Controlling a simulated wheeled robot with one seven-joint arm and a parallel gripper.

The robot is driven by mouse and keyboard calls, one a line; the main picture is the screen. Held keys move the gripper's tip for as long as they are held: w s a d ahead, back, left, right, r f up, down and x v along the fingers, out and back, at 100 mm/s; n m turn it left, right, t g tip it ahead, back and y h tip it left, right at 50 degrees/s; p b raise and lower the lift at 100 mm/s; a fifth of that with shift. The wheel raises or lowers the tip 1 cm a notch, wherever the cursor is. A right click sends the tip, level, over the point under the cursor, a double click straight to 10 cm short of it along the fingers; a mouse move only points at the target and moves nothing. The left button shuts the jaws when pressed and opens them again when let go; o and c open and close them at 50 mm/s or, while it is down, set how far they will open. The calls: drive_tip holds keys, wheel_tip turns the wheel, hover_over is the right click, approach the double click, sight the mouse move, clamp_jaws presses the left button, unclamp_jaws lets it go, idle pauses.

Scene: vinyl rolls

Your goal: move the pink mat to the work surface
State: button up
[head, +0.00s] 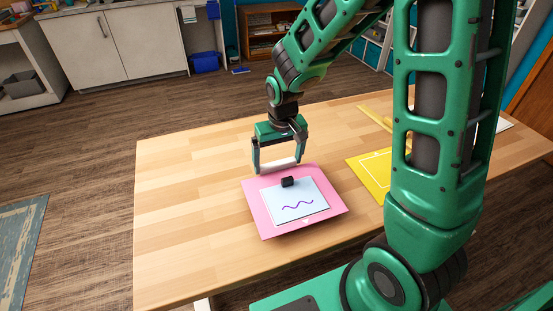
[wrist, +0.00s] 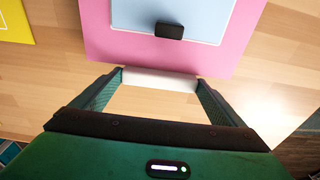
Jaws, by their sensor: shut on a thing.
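The pink mat (head: 258,211) is over the wooden table (head: 185,210), close to the table's near side; I cannot tell whether it is fully resting on it. A pale blue sheet (head: 312,195) with a purple squiggle lies on it, with a small black block (head: 288,182) at the sheet's far edge. My gripper (head: 278,166) is at the mat's far edge, its fingers shut on the two ends of a white bar (wrist: 160,78). The bar meets the pink mat's edge in the wrist view (wrist: 215,62), like a handle.
A yellow mat (head: 358,163) with a white outline lies to the right, partly behind my arm. A yellow strip (head: 374,118) lies behind it. The table's left part is bare. White cabinets (head: 85,50) and a wooden shelf (head: 262,38) stand across the floor.

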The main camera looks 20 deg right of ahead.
drive_tip(key=shift+f, duration=1.3)
idle(0.5)
drive_tip(key=o, duration=1.7)
drive_tip(key=shift+o, duration=0.2)
drive_tip(key=shift+s+r, duration=0.2)
drive_tip(key=shift+r, duration=1.3)
drive_tip(key=shift+s+r, duration=0.15)
drive_tip(key=shift+r, duration=1.3)
drive_tip(key=shift+s+r, duration=0.2)
drive_tip(key=shift+r, duration=1.3)
